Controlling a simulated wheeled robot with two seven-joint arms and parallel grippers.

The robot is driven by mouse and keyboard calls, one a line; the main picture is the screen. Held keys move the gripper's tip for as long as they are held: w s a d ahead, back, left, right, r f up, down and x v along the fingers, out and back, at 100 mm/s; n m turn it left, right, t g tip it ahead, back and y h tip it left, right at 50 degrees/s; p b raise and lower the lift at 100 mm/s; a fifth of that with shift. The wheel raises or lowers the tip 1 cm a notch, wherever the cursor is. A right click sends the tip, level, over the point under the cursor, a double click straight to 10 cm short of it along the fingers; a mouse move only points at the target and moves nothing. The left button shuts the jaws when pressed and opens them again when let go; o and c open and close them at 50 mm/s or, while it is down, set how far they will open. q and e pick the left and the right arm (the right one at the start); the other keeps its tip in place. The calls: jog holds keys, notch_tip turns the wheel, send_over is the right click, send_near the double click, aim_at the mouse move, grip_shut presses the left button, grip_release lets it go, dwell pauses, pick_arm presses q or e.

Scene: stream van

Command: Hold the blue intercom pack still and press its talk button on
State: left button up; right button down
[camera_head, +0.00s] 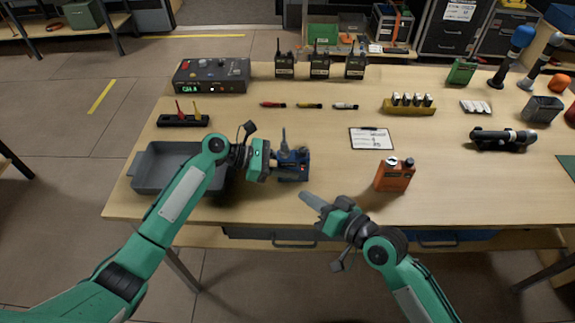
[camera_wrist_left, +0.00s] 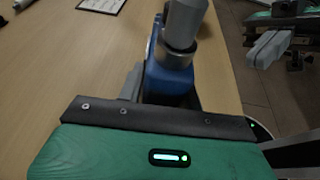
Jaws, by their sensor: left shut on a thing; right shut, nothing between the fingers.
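The blue intercom pack (camera_head: 291,165) stands on the table in the head view, left of the clipboard, with a dark stub rising from its top. My left gripper (camera_head: 273,162) is shut on the pack from its left side. In the left wrist view the blue pack (camera_wrist_left: 170,84) shows just beyond the gripper's housing, with a grey cylinder at its top. The talk button cannot be made out. My right gripper (camera_head: 314,202) is shut and empty near the front edge of the table, below and right of the pack, apart from it.
A grey tray (camera_head: 150,180) lies left, partly behind my left arm. An orange pack (camera_head: 394,177) stands right of my right gripper. A clipboard (camera_head: 371,138) lies behind it. Several radios, cable pieces and a control box (camera_head: 210,76) line the back. The table between is clear.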

pick_arm(q)
jog(key=o, duration=1.1)
jog(key=shift+a, duration=0.1)
